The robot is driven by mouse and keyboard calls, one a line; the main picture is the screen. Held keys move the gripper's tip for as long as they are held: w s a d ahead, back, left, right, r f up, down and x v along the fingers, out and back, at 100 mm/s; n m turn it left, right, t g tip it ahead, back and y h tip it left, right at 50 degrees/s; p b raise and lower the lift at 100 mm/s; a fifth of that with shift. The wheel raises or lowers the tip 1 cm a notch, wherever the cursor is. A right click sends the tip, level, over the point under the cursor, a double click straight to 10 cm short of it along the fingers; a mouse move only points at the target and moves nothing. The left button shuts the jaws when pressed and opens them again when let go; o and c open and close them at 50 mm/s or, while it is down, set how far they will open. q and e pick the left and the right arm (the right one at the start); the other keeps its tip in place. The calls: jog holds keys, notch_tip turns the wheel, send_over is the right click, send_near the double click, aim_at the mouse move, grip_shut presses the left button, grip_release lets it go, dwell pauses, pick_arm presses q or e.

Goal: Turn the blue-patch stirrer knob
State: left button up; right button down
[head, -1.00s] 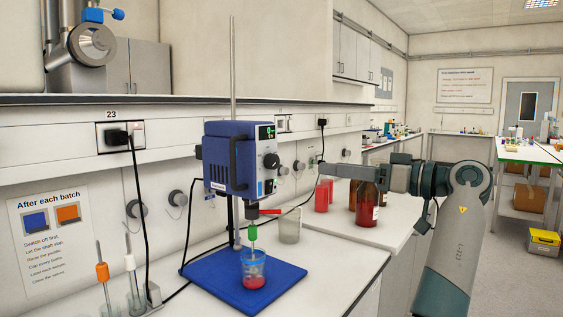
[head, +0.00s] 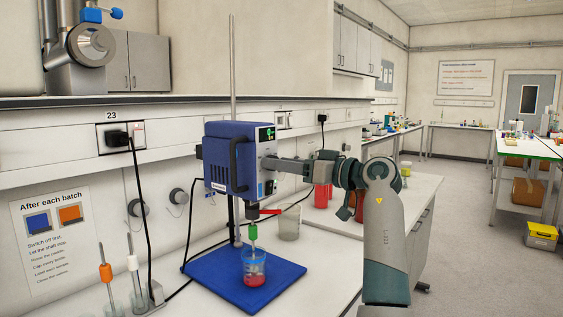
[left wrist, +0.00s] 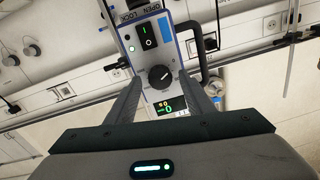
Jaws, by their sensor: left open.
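The blue stirrer (head: 220,165) hangs on an upright rod above a blue base plate. Its front panel faces right. In the left wrist view the black round knob (left wrist: 160,77) with a pale pointer mark sits between the fingertips, with a lit display (left wrist: 171,105) beside it. A black rocker switch (left wrist: 147,36) and a blue patch (left wrist: 166,30) are farther along the panel. My left gripper (head: 275,165) is open at the panel, one finger on each side of the knob. I cannot tell whether they touch it. The gripper hides the knob in the head view.
A beaker (head: 254,268) with red liquid stands on the blue base plate (head: 285,271) under the stirrer shaft. A clear beaker (head: 290,222) and red containers (head: 322,196) stand behind, near my arm. Stirring rods (head: 106,275) stand at the front left. A black cable hangs on the wall.

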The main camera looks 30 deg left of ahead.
pick_arm(q)
jog(key=shift+a, duration=0.2)
jog(key=c, duration=1)
jog(key=shift+c, duration=0.2)
jog(key=shift+r+m, duration=0.1)
jog(key=shift+m, duration=0.3)
pick_arm(e)
jog(key=shift+w+a+r, duration=0.1)
jog(key=shift+w+r, duration=0.1)
jog(key=shift+r, duration=0.05)
jog(key=w+a+r+t+y+p, duration=0.1)
jog(key=w+a+r+t+p, duration=0.2)
jog(key=a+r+p, duration=0.15)
pick_arm(q)
jog(key=shift+m+p, duration=1.35)
jog(key=shift+m, duration=4.45)
pick_arm(e)
jog(key=s+d+f+g, duration=0.1)
jog(key=s+d+f, duration=0.2)
jog(key=s, duration=0.4)
jog(key=shift+f+g, duration=0.4)
jog(key=shift+f, duration=0.1)
